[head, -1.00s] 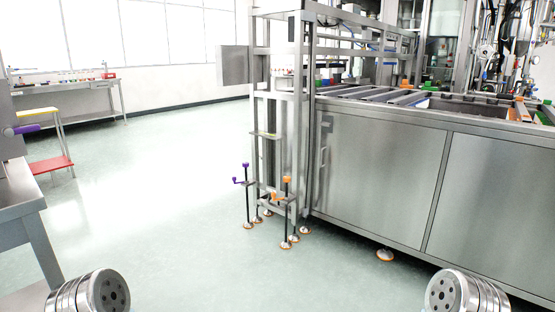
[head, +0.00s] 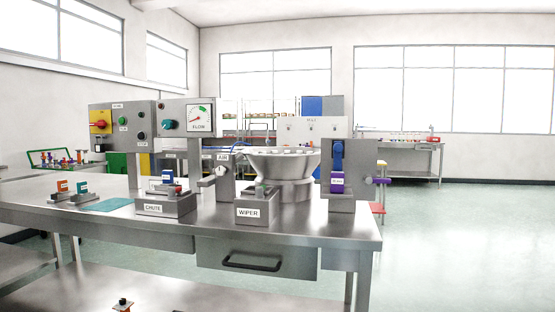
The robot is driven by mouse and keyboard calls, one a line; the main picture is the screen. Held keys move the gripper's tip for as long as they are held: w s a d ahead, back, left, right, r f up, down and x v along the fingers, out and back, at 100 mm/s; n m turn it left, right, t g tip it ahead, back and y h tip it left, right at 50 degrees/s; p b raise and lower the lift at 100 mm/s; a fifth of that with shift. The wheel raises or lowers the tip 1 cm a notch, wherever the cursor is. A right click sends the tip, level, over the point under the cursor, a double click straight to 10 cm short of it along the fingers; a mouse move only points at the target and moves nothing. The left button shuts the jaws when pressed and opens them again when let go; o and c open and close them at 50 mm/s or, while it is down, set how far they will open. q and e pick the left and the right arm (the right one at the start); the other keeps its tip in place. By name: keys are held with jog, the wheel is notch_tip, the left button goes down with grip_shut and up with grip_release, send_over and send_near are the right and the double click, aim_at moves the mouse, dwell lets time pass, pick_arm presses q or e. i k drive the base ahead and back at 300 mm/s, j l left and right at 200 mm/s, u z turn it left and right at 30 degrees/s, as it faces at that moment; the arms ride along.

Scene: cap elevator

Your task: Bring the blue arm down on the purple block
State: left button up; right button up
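The blue arm (head: 337,153) is on a grey stand at the right end of the steel table. It looks roughly upright in the head view. The purple block (head: 337,183) sits directly below it on the same stand, with a small label on its front. At this distance I cannot tell whether the two touch. Neither of my grippers shows in the head view.
The steel table (head: 300,232) also carries a chute unit (head: 166,203), a wiper unit (head: 255,207), a round bowl (head: 282,172), a flow gauge panel (head: 190,117) and a switch panel (head: 122,124). A drawer (head: 256,257) hangs beneath. Open floor (head: 450,240) lies to the right.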

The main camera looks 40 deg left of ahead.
aim_at(338, 147)
jog(key=j+u, duration=0.1)
jog(key=u, duration=1)
jog(key=k+j, duration=0.05)
